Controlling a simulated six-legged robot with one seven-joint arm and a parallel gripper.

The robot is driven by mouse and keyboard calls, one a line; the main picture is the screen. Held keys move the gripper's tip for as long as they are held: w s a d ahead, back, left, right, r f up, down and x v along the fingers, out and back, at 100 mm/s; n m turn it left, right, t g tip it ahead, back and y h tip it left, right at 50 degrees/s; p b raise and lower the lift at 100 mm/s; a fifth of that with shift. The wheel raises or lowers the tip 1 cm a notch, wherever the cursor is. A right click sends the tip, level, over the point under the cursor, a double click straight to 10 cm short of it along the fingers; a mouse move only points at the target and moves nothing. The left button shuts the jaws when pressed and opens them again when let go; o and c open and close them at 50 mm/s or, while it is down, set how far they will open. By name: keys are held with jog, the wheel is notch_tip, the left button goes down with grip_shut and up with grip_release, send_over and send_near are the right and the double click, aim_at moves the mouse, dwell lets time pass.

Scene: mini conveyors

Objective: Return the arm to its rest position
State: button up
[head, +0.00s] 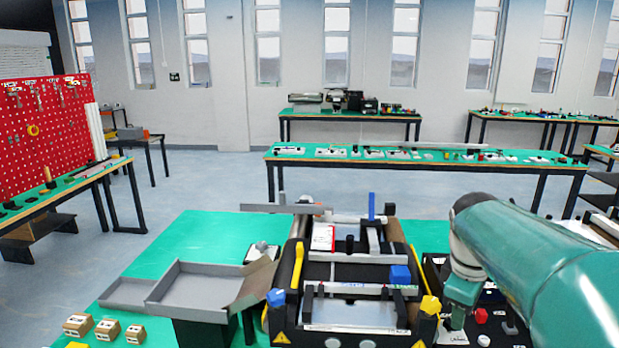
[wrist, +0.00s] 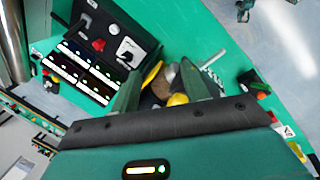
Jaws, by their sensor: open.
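My teal arm comes in from the right in the head view and bends down over the right side of the green bench. My gripper (wrist: 165,85) shows in the wrist view with its two dark green fingers apart. A brown round piece, a yellow piece and a grey cylinder show between and beyond the fingers. I see nothing clamped, though how far these pieces are from the fingertips I cannot tell. In the head view the fingertips cannot be made out clearly.
The mini conveyor unit (head: 293,259) stands on the bench left of my arm. A grey tray (head: 185,294) lies further left, with several small wooden blocks (head: 107,330) near the front. A black control panel (wrist: 101,50) is close to my gripper. Bare green bench lies behind the tray.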

jog(key=s+a+f+m+t+y, duration=0.2)
jog(key=s+a+m+t, duration=0.1)
jog(key=s+a+m, duration=0.6)
jog(key=s+a, duration=0.4)
jog(key=s, duration=0.2)
jog(key=shift+a+f+t, duration=0.3)
jog(key=shift+f+t, duration=0.1)
